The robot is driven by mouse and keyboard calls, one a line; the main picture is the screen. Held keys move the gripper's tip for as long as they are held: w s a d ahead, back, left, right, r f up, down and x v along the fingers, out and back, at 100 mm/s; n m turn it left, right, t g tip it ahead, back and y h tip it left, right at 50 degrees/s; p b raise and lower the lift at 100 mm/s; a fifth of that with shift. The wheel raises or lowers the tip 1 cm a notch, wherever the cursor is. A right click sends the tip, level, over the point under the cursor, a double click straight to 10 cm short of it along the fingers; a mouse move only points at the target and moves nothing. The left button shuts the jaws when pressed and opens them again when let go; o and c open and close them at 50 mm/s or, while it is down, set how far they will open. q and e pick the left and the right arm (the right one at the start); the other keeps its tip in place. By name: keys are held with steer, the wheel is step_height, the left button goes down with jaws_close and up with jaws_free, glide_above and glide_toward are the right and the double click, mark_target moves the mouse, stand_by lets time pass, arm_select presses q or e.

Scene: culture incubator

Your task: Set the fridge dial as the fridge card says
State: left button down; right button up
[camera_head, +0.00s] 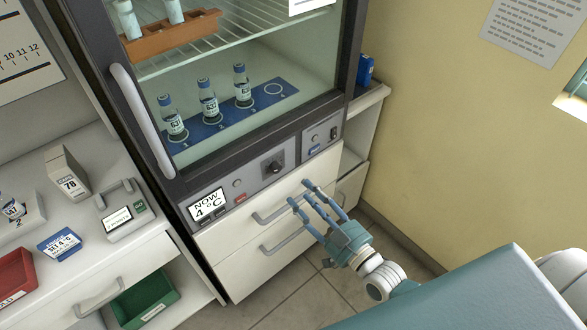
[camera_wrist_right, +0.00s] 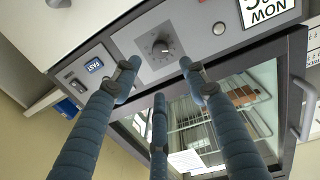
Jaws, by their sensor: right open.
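The fridge dial (camera_head: 272,167) is a dark round knob on the grey panel under the glass door. It also shows in the right wrist view (camera_wrist_right: 160,48), just beyond my fingertips. The display (camera_head: 208,204) left of the dial reads "NOW 4 °C". A blue and white card (camera_head: 60,243) lies on the left counter; its small print seems to say "SET 4", but I cannot read it surely. My right gripper (camera_head: 306,192) is open and empty, in front of the drawers below and right of the dial. Its fingers (camera_wrist_right: 160,76) are apart, not touching the dial. My left gripper is not in view.
The door handle (camera_head: 142,120) stands out at the fridge's left. Two drawer handles (camera_head: 280,205) project below the panel. Bottles (camera_head: 208,101) stand behind the glass. Floor at right is clear.

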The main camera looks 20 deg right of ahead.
glide_toward(278, 169)
steer(key=w, duration=0.2)
steer(key=x, duration=0.2)
steer(key=p+x, duration=0.1)
steer(key=x, duration=0.1)
steer(key=shift+w+a, duration=0.2)
steer(key=shift+a, duration=0.1)
steer(key=shift+x, duration=0.75)
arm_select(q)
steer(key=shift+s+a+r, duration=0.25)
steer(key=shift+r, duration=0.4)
arm_select(e)
steer(key=shift+f, duration=0.1)
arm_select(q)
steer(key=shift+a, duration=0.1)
arm_select(e)
steer(key=shift+c, duration=0.5)
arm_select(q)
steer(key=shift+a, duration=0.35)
arm_select(e)
jaws_close()
